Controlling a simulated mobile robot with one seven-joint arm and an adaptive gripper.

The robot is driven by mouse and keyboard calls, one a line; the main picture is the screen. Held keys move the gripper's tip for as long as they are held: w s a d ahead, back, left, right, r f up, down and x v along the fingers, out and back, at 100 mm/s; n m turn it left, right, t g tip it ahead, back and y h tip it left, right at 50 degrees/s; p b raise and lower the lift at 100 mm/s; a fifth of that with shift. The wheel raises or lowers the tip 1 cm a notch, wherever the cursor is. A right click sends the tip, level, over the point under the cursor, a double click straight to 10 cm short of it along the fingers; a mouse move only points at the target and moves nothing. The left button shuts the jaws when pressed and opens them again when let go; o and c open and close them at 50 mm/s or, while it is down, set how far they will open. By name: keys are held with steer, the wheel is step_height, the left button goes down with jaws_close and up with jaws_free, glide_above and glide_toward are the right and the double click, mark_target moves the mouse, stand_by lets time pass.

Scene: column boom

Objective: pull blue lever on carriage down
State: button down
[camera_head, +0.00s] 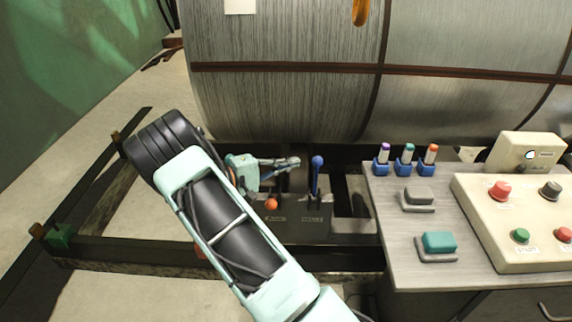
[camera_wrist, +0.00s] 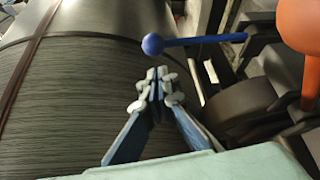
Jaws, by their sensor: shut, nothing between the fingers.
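The blue lever (camera_head: 317,176) stands nearly upright, with a round blue knob on top, on the dark carriage (camera_head: 301,208) below the big drum. It also shows in the wrist view (camera_wrist: 195,41), its knob near the top middle. My gripper (camera_head: 294,162) is shut and empty, its fingers pointing at the lever from the left. In the head view the fingertips are a little left of the knob. In the wrist view my gripper (camera_wrist: 158,75) is just below the knob, with a visible gap in the picture. An orange-knobbed lever (camera_head: 271,204) is below my gripper.
A large grey drum (camera_head: 285,100) fills the back. On the right a desk (camera_head: 405,250) holds a button panel (camera_head: 520,215), several coloured switches and two pedal-like buttons. The orange knob (camera_wrist: 298,25) is close on the right in the wrist view.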

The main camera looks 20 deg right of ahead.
glide_above(316, 180)
steer(key=w+a, duration=0.1)
steer(key=w, duration=0.2)
steer(key=shift+w+a+f, duration=0.2)
steer(key=shift+f, duration=0.1)
steer(key=shift+a, duration=0.1)
steer(key=shift+s+a+b, duration=0.15)
steer(key=shift+s+a, duration=0.1)
steer(key=shift+s, duration=0.4)
steer(key=shift+s+a+b, duration=0.1)
steer(key=shift+s+a, duration=0.2)
steer(key=shift+s, duration=0.3)
steer(key=shift+s+a+b, duration=0.15)
steer(key=shift+s+a, duration=0.1)
steer(key=shift+s, duration=0.4)
steer(key=shift+a, duration=0.15)
